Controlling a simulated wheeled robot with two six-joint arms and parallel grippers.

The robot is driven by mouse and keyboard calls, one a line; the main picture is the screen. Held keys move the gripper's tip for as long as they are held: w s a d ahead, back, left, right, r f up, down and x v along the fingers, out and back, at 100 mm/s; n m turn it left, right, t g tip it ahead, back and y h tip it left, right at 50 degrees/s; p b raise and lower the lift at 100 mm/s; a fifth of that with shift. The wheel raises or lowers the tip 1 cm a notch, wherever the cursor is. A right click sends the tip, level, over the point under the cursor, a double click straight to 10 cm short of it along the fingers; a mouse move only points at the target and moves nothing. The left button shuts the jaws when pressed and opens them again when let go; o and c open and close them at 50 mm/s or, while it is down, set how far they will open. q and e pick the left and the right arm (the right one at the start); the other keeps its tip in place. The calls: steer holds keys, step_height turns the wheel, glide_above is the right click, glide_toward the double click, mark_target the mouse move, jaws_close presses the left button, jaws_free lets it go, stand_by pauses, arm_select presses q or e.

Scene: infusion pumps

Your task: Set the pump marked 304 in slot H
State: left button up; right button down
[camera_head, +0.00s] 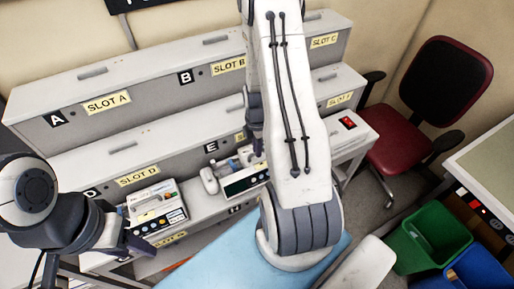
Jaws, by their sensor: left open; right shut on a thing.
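A white pump with a dark front panel (246,181) is at the lower middle shelf, beneath my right gripper (257,147), which is shut on it. My big white arm link covers its right side. A second white pump with a row of round buttons (158,211) stands at the left, above the Slot G label (170,240). I cannot read a number on either pump. The black H plate (235,210) shows in part on the lowest tier; the rest of slot H is hidden behind my arm. My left gripper (132,244) is open and empty, just in front of the left pump.
Stepped grey tiers carry Slot A (106,104), Slot B (229,65), Slot C (324,41) and Slot D (138,176) labels. A small red display (347,122) sits at the right end. A red chair (433,100), green bin (430,240) and blue bin (476,272) stand right.

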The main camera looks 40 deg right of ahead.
steer(key=shift+f+b, duration=0.55)
steer(key=shift+f, duration=0.2)
stand_by(1.0)
steer(key=c, duration=0.8)
jaws_free()
step_height(320, 180, up, 11)
steer(key=b, duration=0.1)
steer(key=shift+f, duration=0.2)
